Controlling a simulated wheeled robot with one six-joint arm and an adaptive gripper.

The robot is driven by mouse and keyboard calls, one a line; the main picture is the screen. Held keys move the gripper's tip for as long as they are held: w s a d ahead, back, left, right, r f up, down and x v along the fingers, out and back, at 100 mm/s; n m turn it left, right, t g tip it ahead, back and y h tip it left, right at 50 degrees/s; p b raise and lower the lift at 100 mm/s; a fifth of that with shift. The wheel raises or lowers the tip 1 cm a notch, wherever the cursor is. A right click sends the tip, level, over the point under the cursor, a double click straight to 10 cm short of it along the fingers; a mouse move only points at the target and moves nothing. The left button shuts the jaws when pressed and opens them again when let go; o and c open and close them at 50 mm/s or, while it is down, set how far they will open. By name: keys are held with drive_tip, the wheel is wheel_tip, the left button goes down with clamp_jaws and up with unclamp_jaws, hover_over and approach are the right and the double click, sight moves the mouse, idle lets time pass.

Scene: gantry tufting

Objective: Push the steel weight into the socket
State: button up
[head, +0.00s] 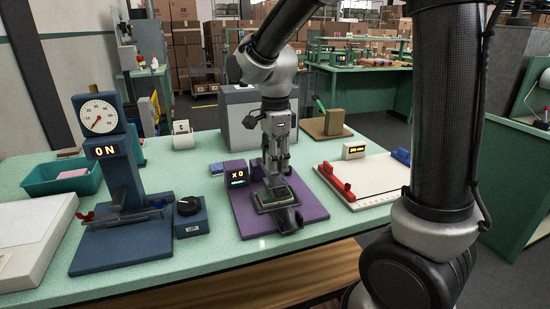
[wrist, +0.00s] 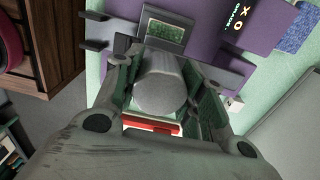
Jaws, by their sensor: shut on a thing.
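The steel weight shows in the wrist view as a pale grey cylinder (wrist: 160,85) between the fingers of my gripper (wrist: 165,100). In the head view my gripper (head: 275,172) points down over the purple base plate (head: 312,208), and I cannot make the weight out clearly there. The gripper is shut on the weight. A small dark-framed fixture with a green top (head: 272,197) stands on the purple plate just below the gripper. Its green face (wrist: 166,29) also shows just beyond the weight in the wrist view. I cannot tell which part is the socket, or whether the weight touches it.
A purple display box (head: 237,174) reading X0 stands at the plate's back left. A blue dial gauge stand (head: 122,180) and a blue knob box (head: 190,215) are to the left. Green tabletop (head: 235,252) is clear in front.

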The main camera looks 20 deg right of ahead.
drive_tip(key=shift+f, duration=0.55)
drive_tip(key=o, duration=1.2)
wheel_tip(320, 180, up, 12)
